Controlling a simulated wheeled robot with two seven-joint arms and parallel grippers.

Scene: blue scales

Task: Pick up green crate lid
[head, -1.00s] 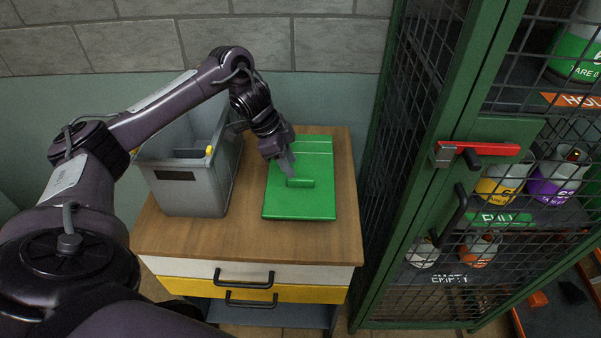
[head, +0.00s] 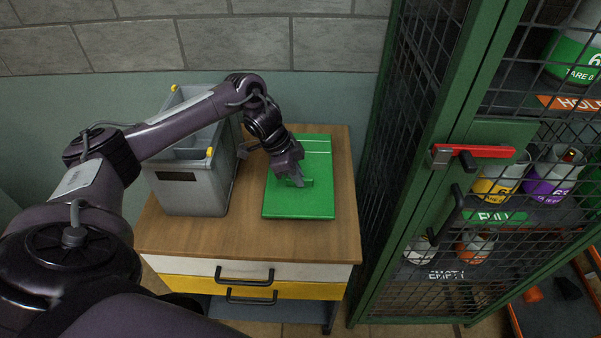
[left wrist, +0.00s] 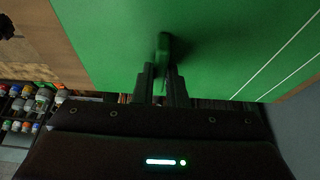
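The green crate lid (head: 300,206) lies flat on the wooden top of a drawer cabinet in the head view. It is a flat green panel with white lines near its far end and a small raised green handle (head: 306,183) in the middle. The lid also fills much of the left wrist view (left wrist: 230,45). My left gripper (head: 297,181) points down at the handle. In the left wrist view its two dark fingers (left wrist: 162,75) stand close on either side of the green handle and appear shut on it. My right gripper is out of view.
A grey open crate (head: 190,190) with yellow clips stands left of the lid on the cabinet top (head: 235,238). A green mesh cage (head: 440,150) with a red-handled latch (head: 474,152) rises close on the right. A wall is behind. The cabinet's front top is clear.

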